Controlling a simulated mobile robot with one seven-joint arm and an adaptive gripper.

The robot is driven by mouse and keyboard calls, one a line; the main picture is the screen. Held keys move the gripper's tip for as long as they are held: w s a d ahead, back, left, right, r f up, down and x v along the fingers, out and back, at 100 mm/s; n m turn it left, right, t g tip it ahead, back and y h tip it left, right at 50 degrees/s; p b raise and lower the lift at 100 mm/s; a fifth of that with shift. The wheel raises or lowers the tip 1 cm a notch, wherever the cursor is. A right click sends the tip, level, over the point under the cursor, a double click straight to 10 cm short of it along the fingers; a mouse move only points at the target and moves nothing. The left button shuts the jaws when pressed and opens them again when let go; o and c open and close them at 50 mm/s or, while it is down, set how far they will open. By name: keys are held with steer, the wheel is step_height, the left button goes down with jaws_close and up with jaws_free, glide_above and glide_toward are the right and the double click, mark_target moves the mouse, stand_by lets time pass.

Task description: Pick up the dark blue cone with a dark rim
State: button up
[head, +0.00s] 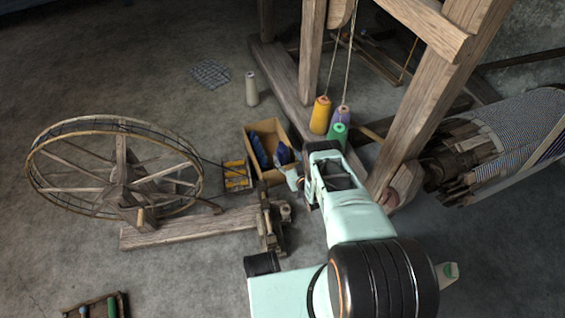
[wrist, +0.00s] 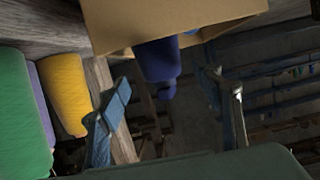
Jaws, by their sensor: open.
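A cardboard box (head: 266,134) on the floor holds blue cones. One blue cone (head: 258,151) lies in its middle and a darker blue cone (head: 283,154) is at its right side, close to my gripper (head: 293,178). In the wrist view, a dark blue cone (wrist: 158,65) sticks out past the edge of the box (wrist: 180,22). A bit of another blue thing shows behind it. My gripper (wrist: 170,95) is open, with the cone between its two fingers in the picture and no visible contact. I cannot make out a dark rim.
Yellow (head: 320,115), purple (head: 342,114) and green (head: 338,134) cones stand by the loom post (head: 312,50), right of the box. A spinning wheel (head: 115,170) and a small tray of yellow pieces (head: 237,176) are left. A pale cone (head: 251,89) stands behind.

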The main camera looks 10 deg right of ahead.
mark_target(285, 154)
steer(key=b+x, duration=0.2)
steer(key=x, duration=0.1)
steer(key=shift+w+a, duration=0.2)
steer(key=shift+w, duration=0.2)
steer(key=shift+w+a+f, duration=0.1)
steer(key=shift+w, duration=0.5)
steer(key=shift+c, duration=0.3)
jaws_close()
